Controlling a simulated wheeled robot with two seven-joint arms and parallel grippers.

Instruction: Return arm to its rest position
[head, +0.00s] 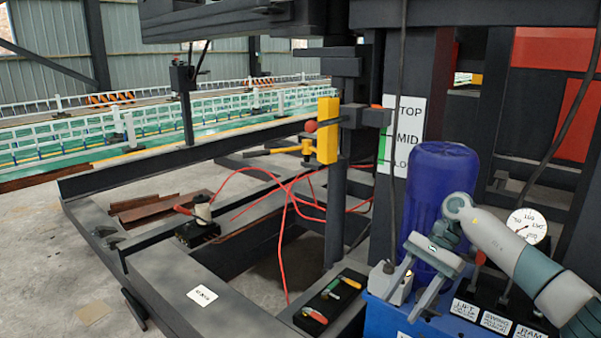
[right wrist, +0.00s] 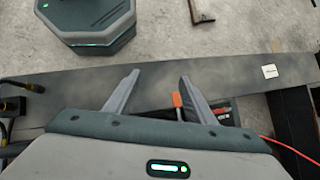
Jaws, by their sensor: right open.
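My right arm comes in from the right in the head view. Its gripper (head: 404,298) points downward in front of the blue cylinder (head: 440,180), above the blue box at the lower right. In the right wrist view the two fingers (right wrist: 160,77) are spread apart with nothing held between them. An orange-tipped item (right wrist: 177,100) shows beside the right finger, and I cannot tell whether they touch. My left arm and gripper are not in view.
A black tray with colored-handled items (head: 330,300) lies on the dark frame left of the gripper. A control panel with a round gauge (head: 526,226) stands at the right. A yellow block (head: 328,130) is on the post. Red hoses (head: 287,215) cross the frame.

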